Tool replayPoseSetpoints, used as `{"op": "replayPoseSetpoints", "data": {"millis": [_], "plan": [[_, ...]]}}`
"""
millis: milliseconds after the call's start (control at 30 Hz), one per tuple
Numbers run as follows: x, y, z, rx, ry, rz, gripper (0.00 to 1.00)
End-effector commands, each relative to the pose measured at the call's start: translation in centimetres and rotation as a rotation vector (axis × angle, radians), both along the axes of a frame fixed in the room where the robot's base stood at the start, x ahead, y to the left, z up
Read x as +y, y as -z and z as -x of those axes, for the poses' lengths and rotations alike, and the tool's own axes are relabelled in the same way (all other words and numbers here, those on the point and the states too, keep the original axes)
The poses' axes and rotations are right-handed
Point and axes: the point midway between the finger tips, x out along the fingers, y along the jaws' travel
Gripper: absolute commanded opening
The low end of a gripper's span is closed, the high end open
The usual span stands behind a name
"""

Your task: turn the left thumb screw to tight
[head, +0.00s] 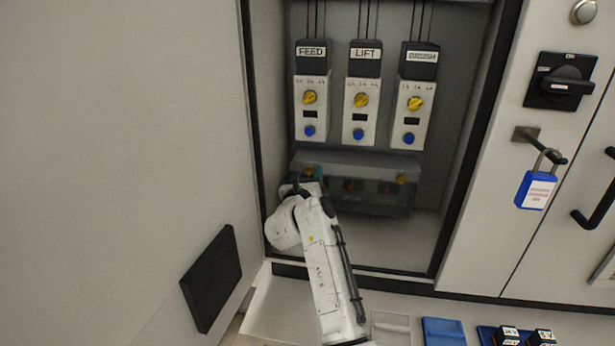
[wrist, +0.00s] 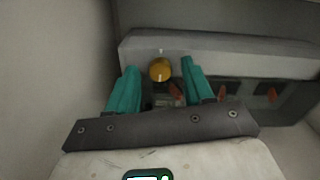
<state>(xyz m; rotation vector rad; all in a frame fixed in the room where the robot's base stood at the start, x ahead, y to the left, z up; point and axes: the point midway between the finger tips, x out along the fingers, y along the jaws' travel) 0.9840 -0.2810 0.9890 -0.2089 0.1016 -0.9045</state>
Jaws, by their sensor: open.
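The left thumb screw (wrist: 160,69) is a round brass-yellow knob on the front of the grey cover box (wrist: 230,60), low in the cabinet. In the wrist view it shows between the two teal fingertips of my gripper (wrist: 159,66), with a gap on each side. My gripper is open and holds nothing. In the head view the left thumb screw (head: 308,172) is partly hidden by my gripper. The right thumb screw (head: 401,179) shows at the other end of the box. I cannot tell how tight the left screw is.
Orange-red parts (wrist: 228,89) sit behind the box's see-through front. Three switch modules, including FEED (head: 311,107) and LIFT (head: 360,108), hang above. The cabinet's side wall (wrist: 60,60) is close on the left. A blue padlock (head: 536,190) hangs outside at right.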

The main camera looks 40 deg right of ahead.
Motion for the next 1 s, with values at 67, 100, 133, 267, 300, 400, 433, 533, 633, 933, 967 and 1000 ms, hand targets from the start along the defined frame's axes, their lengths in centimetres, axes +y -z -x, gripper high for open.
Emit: {"op": "replayPoseSetpoints", "data": {"millis": [67, 100, 133, 267, 300, 400, 433, 533, 633, 933, 967, 1000], "plan": [[-0.06, 0.02, -0.04, 0.0, 0.0, 0.0, 0.52], [-0.06, 0.02, -0.04, 0.001, 0.0, 0.001, 0.52], [-0.04, 0.02, -0.04, 0.001, 0.0, 0.001, 0.52], [-0.03, 0.02, -0.03, 0.001, 0.0, 0.001, 0.49], [-0.03, 0.03, -0.03, 0.001, 0.0, 0.001, 0.45], [-0.02, 0.03, -0.03, 0.001, 0.0, 0.001, 0.35], [-0.02, 0.03, -0.03, 0.001, 0.0, 0.001, 0.32], [-0.01, 0.03, -0.02, 0.001, 0.0, 0.001, 0.23], [-0.01, 0.04, -0.02, 0.001, 0.0, 0.001, 0.13], [0.01, 0.05, -0.03, -0.001, -0.001, -0.001, 0.0], [0.02, 0.05, -0.02, -0.003, -0.001, -0.003, 0.0], [0.02, 0.05, -0.03, -0.007, -0.001, -0.006, 0.0]]}}
